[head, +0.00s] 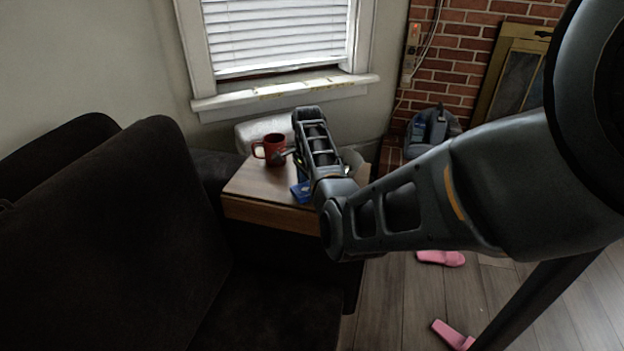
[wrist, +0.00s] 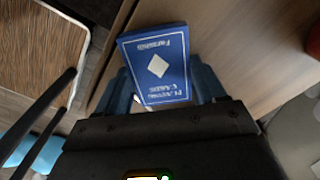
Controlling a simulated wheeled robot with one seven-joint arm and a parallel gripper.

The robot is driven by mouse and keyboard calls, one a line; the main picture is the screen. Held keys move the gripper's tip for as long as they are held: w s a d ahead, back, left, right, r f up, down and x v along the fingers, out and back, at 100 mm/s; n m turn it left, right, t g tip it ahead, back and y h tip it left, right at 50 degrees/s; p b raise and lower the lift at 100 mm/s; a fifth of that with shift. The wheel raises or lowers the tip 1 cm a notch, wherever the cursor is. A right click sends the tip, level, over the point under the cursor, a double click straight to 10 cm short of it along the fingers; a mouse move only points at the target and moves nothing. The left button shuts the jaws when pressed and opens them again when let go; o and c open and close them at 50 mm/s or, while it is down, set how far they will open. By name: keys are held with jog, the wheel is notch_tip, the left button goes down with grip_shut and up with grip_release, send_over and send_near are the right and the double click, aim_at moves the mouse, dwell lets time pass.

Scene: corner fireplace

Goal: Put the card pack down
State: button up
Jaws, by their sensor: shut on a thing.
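The card pack (wrist: 157,65) is a blue box with a white diamond and white lettering, upside down in the wrist view. My gripper (wrist: 163,82) is shut on it, with a blue-grey finger on each side. In the head view a blue patch, which looks like the card pack (head: 301,191), shows beside my arm near the front of the small wooden side table (head: 257,186). The table top also shows in the wrist view (wrist: 235,50). I cannot tell whether the pack touches it. My arm hides most of the gripper in the head view.
A red mug (head: 270,149) stands at the back of the table, left of my arm. A dark sofa (head: 110,235) is to the left. Pink slippers (head: 441,258) lie on the floor, and a grey backpack (head: 432,130) is by the brick wall. The table's front left is clear.

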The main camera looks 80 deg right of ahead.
jog(key=d+b, duration=0.1)
jog(key=d, duration=0.3)
jog(key=shift+d, duration=0.1)
jog(key=shift+d+f, duration=0.1)
jog(key=shift+d, duration=0.05)
jog(key=shift+f, duration=0.15)
jog(key=shift+f, duration=0.2)
jog(key=o, duration=1.1)
notch_tip(320, 180, up, 12)
jog(key=shift+r+p, duration=0.2)
jog(key=shift+p, duration=0.65)
